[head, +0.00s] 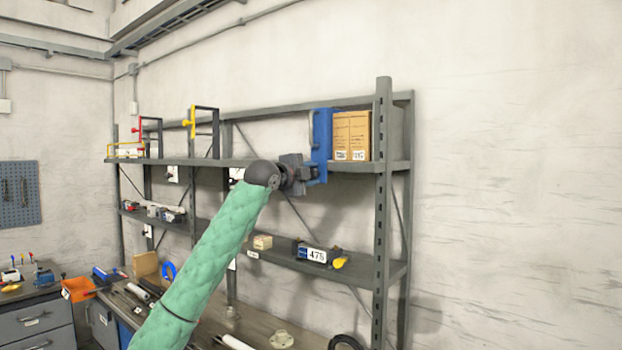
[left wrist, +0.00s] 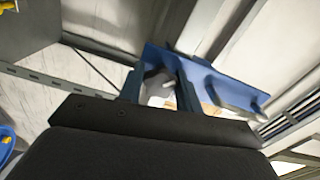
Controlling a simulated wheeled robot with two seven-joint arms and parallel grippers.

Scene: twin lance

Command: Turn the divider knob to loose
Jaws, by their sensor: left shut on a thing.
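A blue divider (head: 321,135) stands upright on the top shelf, left of two cardboard boxes. My left gripper (head: 310,172) is at the lower front of this divider, its arm reaching up from below. In the left wrist view, its two fingers (left wrist: 160,84) stand on either side of a pale grey piece, which I take to be the divider knob (left wrist: 157,86), in front of the blue divider (left wrist: 222,82). The gripper is shut on it. The head view hides the knob behind the gripper, and its turn position cannot be read. My right gripper is not in view.
Cardboard boxes (head: 352,134) stand right of the divider, close to the shelf post (head: 382,180). Dark frames with yellow (head: 188,122) and red fittings stand farther left on the top shelf. The lower shelf (head: 375,268) holds a box marked 475. Loose items lie on the workbench below.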

